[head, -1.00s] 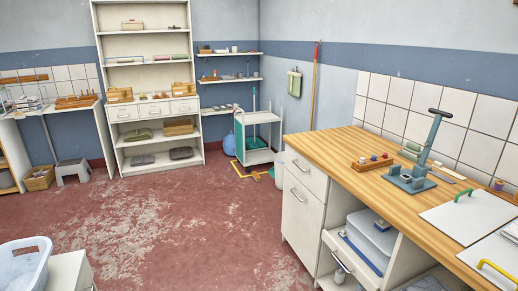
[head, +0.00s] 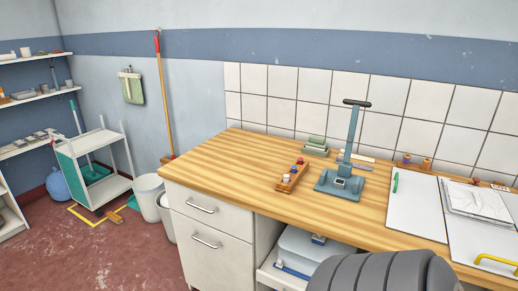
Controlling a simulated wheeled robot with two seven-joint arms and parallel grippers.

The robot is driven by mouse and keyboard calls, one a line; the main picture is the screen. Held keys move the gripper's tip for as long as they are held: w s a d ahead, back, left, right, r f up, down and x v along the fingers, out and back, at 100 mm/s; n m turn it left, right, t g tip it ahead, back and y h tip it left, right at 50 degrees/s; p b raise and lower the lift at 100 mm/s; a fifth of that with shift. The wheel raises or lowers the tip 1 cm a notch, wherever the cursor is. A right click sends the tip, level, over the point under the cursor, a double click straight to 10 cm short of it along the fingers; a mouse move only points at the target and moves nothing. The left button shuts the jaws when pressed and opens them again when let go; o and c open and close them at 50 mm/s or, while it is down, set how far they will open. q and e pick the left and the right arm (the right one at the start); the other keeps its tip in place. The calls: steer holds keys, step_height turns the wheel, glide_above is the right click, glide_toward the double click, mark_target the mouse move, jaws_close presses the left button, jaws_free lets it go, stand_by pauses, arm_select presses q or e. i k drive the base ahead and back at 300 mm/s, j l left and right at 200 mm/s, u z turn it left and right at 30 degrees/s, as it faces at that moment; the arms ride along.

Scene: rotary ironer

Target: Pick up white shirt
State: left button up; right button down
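A flat, folded white cloth (head: 478,201), which looks like the white shirt, lies at the right end of the wooden worktop (head: 245,150). It rests on the back part of a white panel with a yellow handle (head: 496,262). Its collar and sleeves are too small to make out. Neither of my grippers is in view. A dark grey ribbed part, which looks like one of my arm links, rises at the bottom right in front of the counter.
A blue lever press (head: 341,183) and a small wooden rack (head: 291,177) stand mid-worktop. A white panel with a green handle (head: 416,205) lies left of the cloth. An open compartment holds a blue-grey case (head: 305,246). A trolley (head: 95,165) and white bin (head: 147,196) stand left.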

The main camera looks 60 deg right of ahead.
mark_target(487, 205)
steer(key=i+z, duration=0.1)
steer(key=z, duration=0.3)
steer(key=i+z, duration=0.15)
steer(key=z, duration=0.25)
steer(key=i+j+z, duration=0.1)
steer(key=z, duration=0.35)
steer(key=j+z, duration=0.15)
steer(key=z, duration=0.25)
steer(key=i+j, duration=0.05)
